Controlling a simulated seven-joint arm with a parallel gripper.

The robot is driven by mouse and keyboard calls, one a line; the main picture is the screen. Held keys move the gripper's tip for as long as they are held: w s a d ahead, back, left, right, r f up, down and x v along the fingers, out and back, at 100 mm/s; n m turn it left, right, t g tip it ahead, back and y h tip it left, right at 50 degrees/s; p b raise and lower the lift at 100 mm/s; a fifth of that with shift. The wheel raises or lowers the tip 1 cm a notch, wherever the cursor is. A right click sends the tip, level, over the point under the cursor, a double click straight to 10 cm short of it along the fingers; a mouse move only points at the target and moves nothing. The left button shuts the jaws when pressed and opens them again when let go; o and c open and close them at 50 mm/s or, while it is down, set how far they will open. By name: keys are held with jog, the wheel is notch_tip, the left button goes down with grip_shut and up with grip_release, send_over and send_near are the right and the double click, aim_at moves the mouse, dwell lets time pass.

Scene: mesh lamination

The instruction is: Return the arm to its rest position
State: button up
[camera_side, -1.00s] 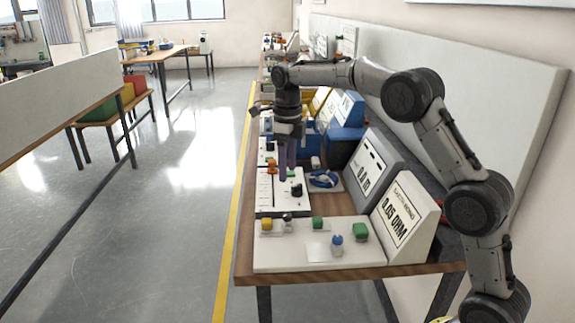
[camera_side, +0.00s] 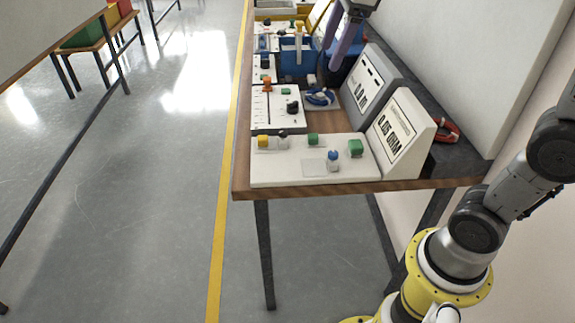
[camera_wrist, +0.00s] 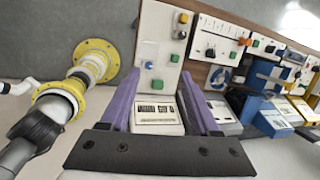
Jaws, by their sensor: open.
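My gripper (camera_side: 338,50) is at the top of the side view, raised above the bench and partly cut off by the frame edge. Its two purple fingers also show in the wrist view (camera_wrist: 158,78), spread apart with nothing between the tips. A white 0.05 OHM display box (camera_side: 402,130) is seen through the gap in the wrist view, beyond the fingers and not touched. My arm's upper links are out of the side view.
A wall panel (camera_side: 460,70) rises behind.

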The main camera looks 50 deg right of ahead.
jog(key=s+a+f+n+t, duration=0.1)
jog(key=s+f+n, duration=0.5)
jog(key=n, duration=0.6)
jog(key=s+f+n+t, duration=0.1)
jog(key=s+f+n, duration=0.5)
jog(key=s+n, duration=0.5)
jog(key=n, duration=0.2)
jog(key=shift+s+a+f+n, duration=0.2)
jog(key=shift+a+n, duration=0.1)
jog(key=shift+a, duration=0.1)
